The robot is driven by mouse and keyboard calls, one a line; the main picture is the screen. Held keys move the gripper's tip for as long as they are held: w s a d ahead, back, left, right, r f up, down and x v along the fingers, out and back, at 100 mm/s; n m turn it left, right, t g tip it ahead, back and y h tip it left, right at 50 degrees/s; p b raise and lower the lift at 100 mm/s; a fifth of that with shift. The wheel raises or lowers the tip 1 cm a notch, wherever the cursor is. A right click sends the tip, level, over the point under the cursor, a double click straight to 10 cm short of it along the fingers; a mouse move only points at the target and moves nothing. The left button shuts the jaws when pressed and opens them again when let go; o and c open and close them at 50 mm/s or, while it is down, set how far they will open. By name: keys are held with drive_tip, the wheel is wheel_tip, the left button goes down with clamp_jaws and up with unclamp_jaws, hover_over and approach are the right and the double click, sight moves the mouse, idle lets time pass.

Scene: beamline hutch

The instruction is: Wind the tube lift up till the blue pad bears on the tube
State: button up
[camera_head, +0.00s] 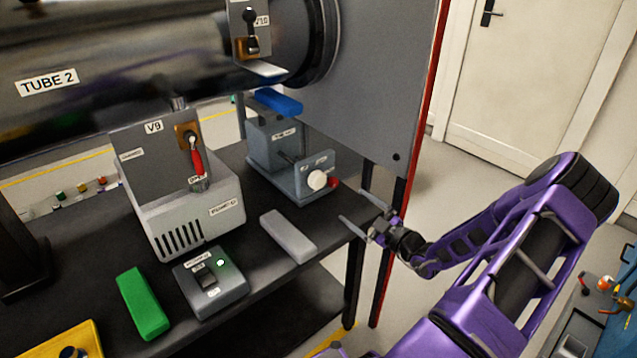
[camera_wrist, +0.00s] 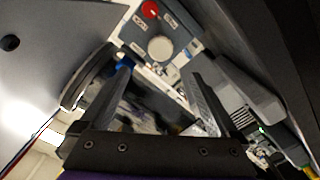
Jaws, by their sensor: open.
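The tube lift is a grey box (camera_head: 274,142) on the dark bench below the end of the dark tube marked TUBE 2 (camera_head: 120,68). Its blue pad (camera_head: 278,101) sits on top, under the tube, with a gap seeming to show between them. The lift's front carries a white round knob (camera_head: 317,180) and a smaller red knob (camera_head: 333,182). In the wrist view the white knob (camera_wrist: 160,48) lies ahead between my fingers, with the red knob (camera_wrist: 150,9) beyond. My gripper (camera_head: 352,205) is open and empty, at the bench's right edge, apart from the knob.
A grey bar (camera_head: 288,236) lies on the bench near my gripper. Left of it stand a switch box (camera_head: 211,281) with a green light, a green block (camera_head: 143,303) and the V9 pump unit (camera_head: 193,212).

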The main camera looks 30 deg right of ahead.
sight(321, 183)
drive_tip(key=w, duration=0.5)
drive_tip(key=w+a+b, duration=0.1)
drive_tip(key=w, duration=0.4)
drive_tip(key=w+a+b, duration=0.1)
drive_tip(key=w, duration=0.4)
drive_tip(key=shift+w+a, duration=0.15)
drive_tip(key=shift+w, duration=0.1)
drive_tip(key=c, duration=1.3)
drive_tip(key=shift+c, duration=0.2)
